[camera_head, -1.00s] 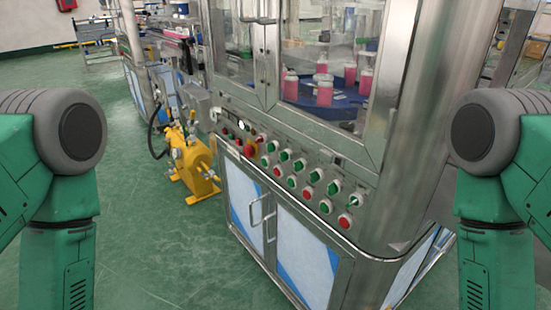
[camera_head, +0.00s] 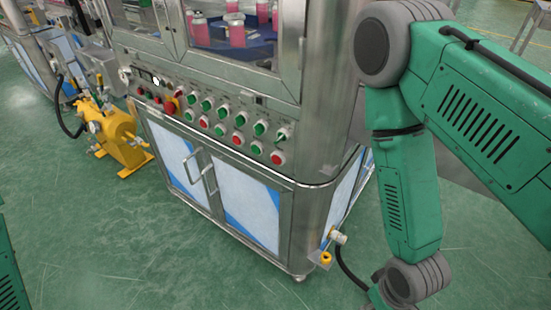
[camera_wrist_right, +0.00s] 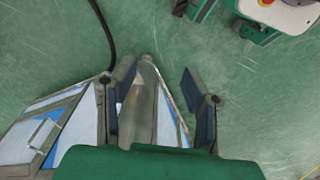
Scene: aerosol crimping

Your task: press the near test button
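The control panel on the steel machine carries two rows of green and red buttons. At its right end are a green switch (camera_head: 282,135) with a light mark and a red button (camera_head: 277,157). Labels are too small to read, so I cannot tell which is the near test button. My right gripper (camera_wrist_right: 157,80) is open and empty in the right wrist view, its fingers apart above the floor and the machine's corner. In the head view my right arm hangs right of the machine, its gripper out of frame. My left gripper is not in view.
The machine's cabinet (camera_head: 245,205) has a protruding door handle (camera_head: 210,180). A yellow pump (camera_head: 120,135) stands to its left. A small yellow fitting (camera_head: 326,258) and black hose sit at the cabinet's lower right. Green floor (camera_head: 110,240) in front is clear.

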